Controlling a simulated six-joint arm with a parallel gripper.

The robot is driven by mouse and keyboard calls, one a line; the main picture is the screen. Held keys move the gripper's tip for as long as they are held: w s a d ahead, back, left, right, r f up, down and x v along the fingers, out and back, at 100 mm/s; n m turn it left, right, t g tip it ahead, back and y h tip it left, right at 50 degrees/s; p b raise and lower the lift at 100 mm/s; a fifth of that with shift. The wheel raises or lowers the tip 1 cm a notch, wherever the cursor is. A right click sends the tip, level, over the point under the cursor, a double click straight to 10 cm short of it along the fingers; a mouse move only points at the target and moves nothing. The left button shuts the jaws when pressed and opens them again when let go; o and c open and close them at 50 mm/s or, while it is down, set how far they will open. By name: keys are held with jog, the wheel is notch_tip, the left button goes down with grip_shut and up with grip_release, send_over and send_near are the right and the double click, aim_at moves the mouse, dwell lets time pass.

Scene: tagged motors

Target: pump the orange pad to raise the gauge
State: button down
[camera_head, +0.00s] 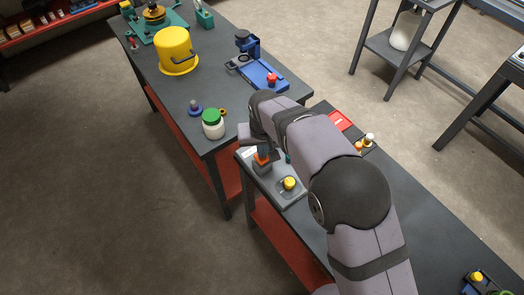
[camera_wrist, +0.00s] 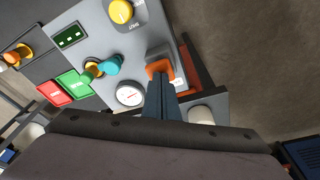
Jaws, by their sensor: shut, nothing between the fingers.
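The orange pad (camera_wrist: 159,68) sits on a grey panel (camera_wrist: 180,40) in the wrist view. It also shows in the head view (camera_head: 262,158), partly covered by my gripper. The gauge (camera_wrist: 130,95), a round white dial with a red needle, is just left of my fingers in the wrist view. I cannot read its value. My gripper (camera_wrist: 161,84) is shut and empty, its dark fingertips right at the pad. I cannot tell whether they touch or press it.
A yellow button (camera_wrist: 121,11), a green display (camera_wrist: 70,36) and a teal knob (camera_wrist: 110,65) are near the pad. Green (camera_wrist: 78,84) and red (camera_wrist: 54,93) plates lie left. A white jar with green lid (camera_head: 213,124) stands on the neighbouring table.

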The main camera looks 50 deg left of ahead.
jog(key=shift+a+p+v, duration=0.15)
jog(key=shift+p+v, duration=0.45)
jog(key=shift+v, duration=0.15)
jog(key=shift+a+p+v, duration=0.1)
jog(key=shift+p+v, duration=0.45)
jog(key=shift+v, duration=0.15)
jog(key=shift+w+r, duration=0.1)
jog(key=shift+d+b+x, duration=0.15)
jog(key=shift+b+x, duration=0.4)
jog(key=shift+x, duration=0.3)
jog(key=shift+d+b+x, duration=0.15)
jog(key=shift+b+x, duration=0.35)
jog(key=shift+x, duration=0.35)
jog(key=shift+r, duration=0.2)
jog(key=shift+a+p+v, duration=0.1)
jog(key=shift+p+v, duration=0.5)
jog(key=shift+v, duration=0.1)
jog(key=shift+a+p+v, duration=0.15)
jog(key=shift+p+v, duration=0.45)
jog(key=shift+v, duration=0.05)
jog(key=shift+r, duration=0.15)
